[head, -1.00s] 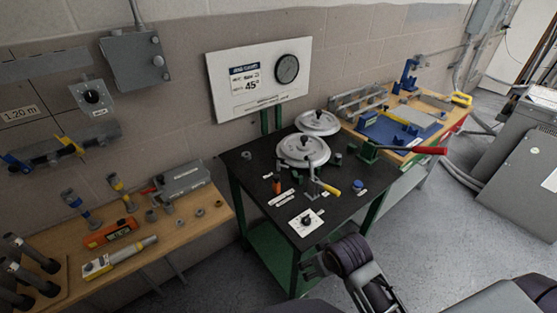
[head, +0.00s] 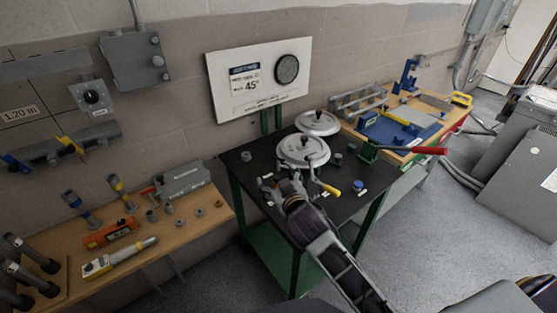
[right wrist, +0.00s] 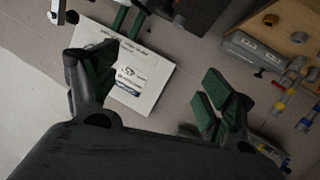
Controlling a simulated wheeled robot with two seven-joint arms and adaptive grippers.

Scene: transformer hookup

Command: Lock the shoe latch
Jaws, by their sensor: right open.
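The black bench (head: 237,163) on green legs carries two round grey-white discs (head: 303,150). A crank lever with a yellow grip (head: 331,190) stands at the front disc. A blue knob (head: 358,185) is to its right. I cannot tell for sure which part is the shoe latch; my right gripper and forearm cover the bench's front middle. My right gripper (head: 280,187) is over the front left of the bench, left of the yellow grip. In the right wrist view its green-padded fingers (right wrist: 155,92) are wide apart with nothing between them. My left gripper is not in view.
A white sign with a dial (head: 259,75) stands behind the bench. A red-handled lever (head: 425,150) reaches out over the right side. A wooden table with tools (head: 150,262) is at left, another with a blue mat (head: 400,135) at right.

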